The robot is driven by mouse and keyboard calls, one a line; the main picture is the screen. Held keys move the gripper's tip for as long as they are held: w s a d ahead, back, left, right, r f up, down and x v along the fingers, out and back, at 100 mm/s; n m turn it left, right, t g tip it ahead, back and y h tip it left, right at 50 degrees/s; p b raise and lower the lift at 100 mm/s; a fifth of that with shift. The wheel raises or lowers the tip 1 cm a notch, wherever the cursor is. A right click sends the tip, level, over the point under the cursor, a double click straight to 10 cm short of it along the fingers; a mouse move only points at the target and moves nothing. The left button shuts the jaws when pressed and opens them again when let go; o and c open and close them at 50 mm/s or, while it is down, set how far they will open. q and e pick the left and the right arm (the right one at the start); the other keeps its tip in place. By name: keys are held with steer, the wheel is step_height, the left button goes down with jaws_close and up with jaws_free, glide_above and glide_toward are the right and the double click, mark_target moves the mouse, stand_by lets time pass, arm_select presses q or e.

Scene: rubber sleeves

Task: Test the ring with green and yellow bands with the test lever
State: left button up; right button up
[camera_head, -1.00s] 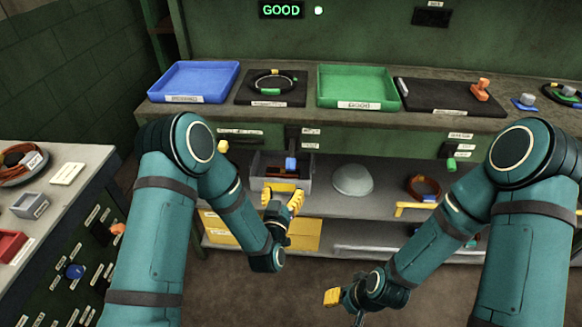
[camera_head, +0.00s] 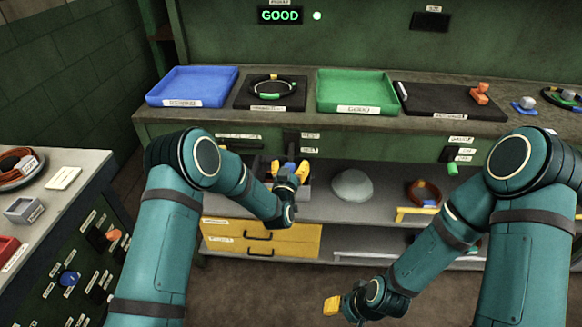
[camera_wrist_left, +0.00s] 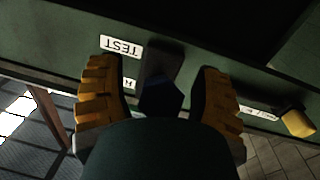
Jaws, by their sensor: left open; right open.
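The ring with green and yellow bands (camera_head: 270,94) lies on a black mat on the workbench, between the blue and green trays. The test lever (camera_head: 291,143) is on the bench front below it; my left gripper partly hides it in the head view. In the left wrist view the dark blue lever knob (camera_wrist_left: 160,98) sits between the spread fingers, beside a TEST label. My left gripper (camera_head: 291,169) is open around or just short of the knob; I cannot tell if it touches. My right gripper (camera_head: 332,304) is open and empty, low over the floor.
A blue tray (camera_head: 192,72) and a green tray (camera_head: 356,76) flank the ring's mat. A display (camera_head: 280,16) reads GOOD with a lit dot. A grey dome (camera_head: 352,186) and yellow drawers (camera_head: 235,238) are below. Another banded ring lies at the far right.

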arm_select(q)
steer(key=shift+w, duration=0.15)
steer(key=c, duration=1)
steer(key=shift+f, duration=0.1)
jaws_close()
